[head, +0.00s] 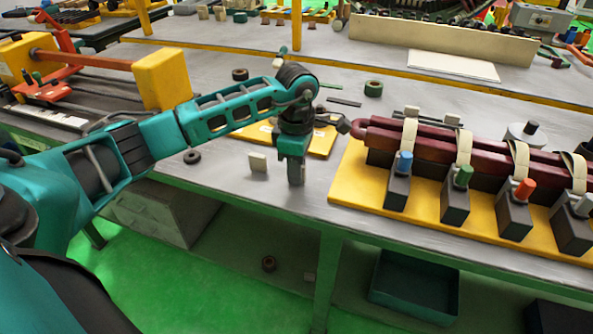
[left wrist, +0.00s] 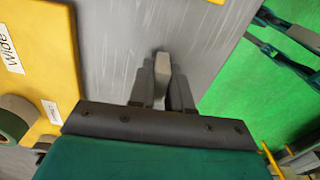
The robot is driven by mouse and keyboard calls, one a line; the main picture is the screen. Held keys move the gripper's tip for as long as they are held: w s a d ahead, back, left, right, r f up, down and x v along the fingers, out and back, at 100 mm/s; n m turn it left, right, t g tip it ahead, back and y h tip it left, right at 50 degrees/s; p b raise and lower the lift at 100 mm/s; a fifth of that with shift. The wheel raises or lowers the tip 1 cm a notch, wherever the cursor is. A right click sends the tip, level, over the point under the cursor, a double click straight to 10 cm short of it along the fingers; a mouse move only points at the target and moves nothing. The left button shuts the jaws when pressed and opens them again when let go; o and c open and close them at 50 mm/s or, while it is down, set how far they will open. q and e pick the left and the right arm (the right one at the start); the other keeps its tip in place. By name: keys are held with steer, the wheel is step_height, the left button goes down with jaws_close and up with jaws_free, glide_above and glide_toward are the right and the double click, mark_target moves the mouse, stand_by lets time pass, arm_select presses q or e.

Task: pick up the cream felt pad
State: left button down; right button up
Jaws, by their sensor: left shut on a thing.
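My left gripper (head: 296,180) points down just above or at the grey tabletop, left of the long yellow fixture board. Its fingers also show in the left wrist view (left wrist: 161,85), shut on the cream felt pad (left wrist: 162,68), a small pale grey-beige piece sticking out past the fingertips. In the head view the near finger hides this pad. I cannot tell whether it still touches the table. My right gripper is not in view.
The yellow fixture board (head: 345,185) holds dark red bars and black clamps with coloured knobs. A smaller yellow board (head: 322,144) lies behind the gripper. A black ring (head: 192,156) lies to the left. The table's front edge is close, with green floor below.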

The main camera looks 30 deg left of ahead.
arm_select(q)
step_height(320, 180, up, 19)
steer(key=p, duration=0.1)
steer(key=shift+r, duration=0.15)
